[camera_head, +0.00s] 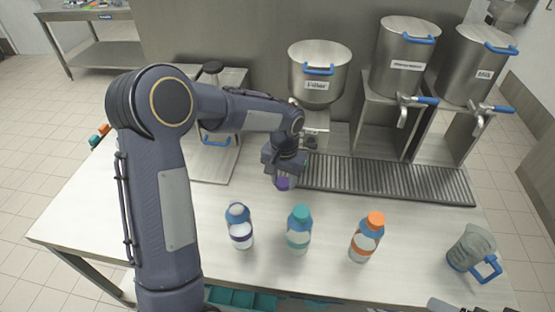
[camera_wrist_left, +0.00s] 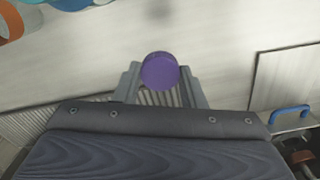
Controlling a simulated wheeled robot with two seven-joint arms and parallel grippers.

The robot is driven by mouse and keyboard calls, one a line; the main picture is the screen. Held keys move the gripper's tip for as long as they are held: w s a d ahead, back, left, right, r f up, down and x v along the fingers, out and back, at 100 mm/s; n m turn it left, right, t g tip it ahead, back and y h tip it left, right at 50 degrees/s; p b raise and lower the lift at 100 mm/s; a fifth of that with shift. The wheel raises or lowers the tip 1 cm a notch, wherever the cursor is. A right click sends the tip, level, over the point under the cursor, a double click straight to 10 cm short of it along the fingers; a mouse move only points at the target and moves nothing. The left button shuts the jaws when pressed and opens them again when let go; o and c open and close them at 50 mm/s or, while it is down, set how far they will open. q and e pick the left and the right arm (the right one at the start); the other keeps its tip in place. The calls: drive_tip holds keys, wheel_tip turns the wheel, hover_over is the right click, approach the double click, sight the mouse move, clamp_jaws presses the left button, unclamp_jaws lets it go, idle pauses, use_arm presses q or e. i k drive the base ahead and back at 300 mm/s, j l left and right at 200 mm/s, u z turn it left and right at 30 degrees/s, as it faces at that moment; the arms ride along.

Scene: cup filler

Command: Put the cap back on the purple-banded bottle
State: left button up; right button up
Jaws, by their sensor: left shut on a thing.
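My left gripper (camera_head: 281,180) is shut on the purple cap (camera_head: 283,184) and holds it above the table, near the left end of the drip grate. The cap also shows between the two fingers in the left wrist view (camera_wrist_left: 160,71). The purple-banded bottle (camera_head: 240,228) stands upright on the table, in front and to the left of the gripper, apart from it. Its top is pale and has no purple cap on it. My right gripper does not show clearly; only dark parts appear at the lower right edge.
A teal-capped bottle (camera_head: 299,231) and an orange-capped bottle (camera_head: 367,237) stand to the right of the purple-banded one. A clear jug (camera_head: 472,249) with a blue handle is at the far right. The filler pot (camera_head: 319,72) and a metal grate (camera_head: 400,181) lie behind.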

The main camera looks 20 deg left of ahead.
sight(238, 216)
drive_tip(key=k+j+z, duration=0.15)
drive_tip(key=j, duration=0.3)
drive_tip(key=j+z, duration=0.1)
drive_tip(key=j, duration=0.3)
drive_tip(key=k+j+z, duration=0.15)
drive_tip(key=j, duration=0.3)
drive_tip(key=k+j+z, duration=0.1)
drive_tip(key=j, duration=0.3)
drive_tip(key=k+j+z, duration=0.15)
drive_tip(key=k+j, duration=0.1)
drive_tip(key=j, duration=0.1)
